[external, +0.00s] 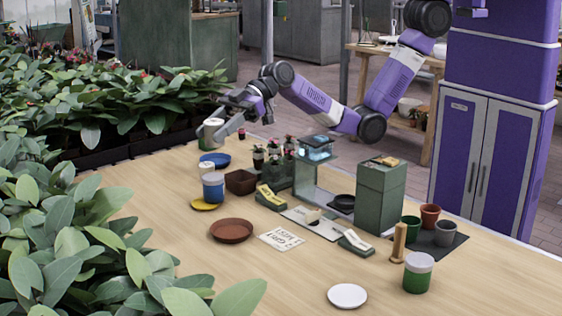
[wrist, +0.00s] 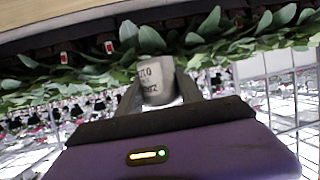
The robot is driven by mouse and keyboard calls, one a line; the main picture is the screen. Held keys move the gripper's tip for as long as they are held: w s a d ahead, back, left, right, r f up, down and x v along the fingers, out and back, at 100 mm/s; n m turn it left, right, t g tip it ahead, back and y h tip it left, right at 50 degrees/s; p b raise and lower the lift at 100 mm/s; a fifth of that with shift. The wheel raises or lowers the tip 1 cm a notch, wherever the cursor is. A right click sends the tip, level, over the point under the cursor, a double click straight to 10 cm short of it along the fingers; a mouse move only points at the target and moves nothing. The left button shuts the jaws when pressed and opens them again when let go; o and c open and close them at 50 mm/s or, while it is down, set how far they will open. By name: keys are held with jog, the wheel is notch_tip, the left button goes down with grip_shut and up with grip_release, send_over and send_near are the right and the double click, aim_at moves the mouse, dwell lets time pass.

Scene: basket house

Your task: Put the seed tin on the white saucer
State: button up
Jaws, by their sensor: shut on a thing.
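The white saucer (external: 347,296) lies empty at the near front of the table, far from my gripper.
Near the gripper are a blue saucer (external: 215,160), a yellow saucer (external: 202,204) and a blue-and-white tin (external: 213,186). A brown saucer (external: 231,231), a green box (external: 381,195) and a green-and-white tin (external: 418,273) stand farther along. Bare wood surrounds the white saucer.

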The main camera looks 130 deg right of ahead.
jog(key=w+a+n+g+y, duration=0.1)
jog(key=w+a+n+y, duration=0.25)
jog(key=a, duration=1.15)
jog(key=n+g+y+b, duration=0.1)
jog(key=n+g+y, duration=0.6)
jog(key=n, duration=0.1)
send_over(347, 295)
notch_tip(347, 295, down, 4)
notch_tip(347, 295, down, 19)
jog(key=b, duration=1.1)
jog(key=shift+f, duration=0.1)
jog(key=shift+f, duration=0.15)
jog(key=o, duration=1.4)
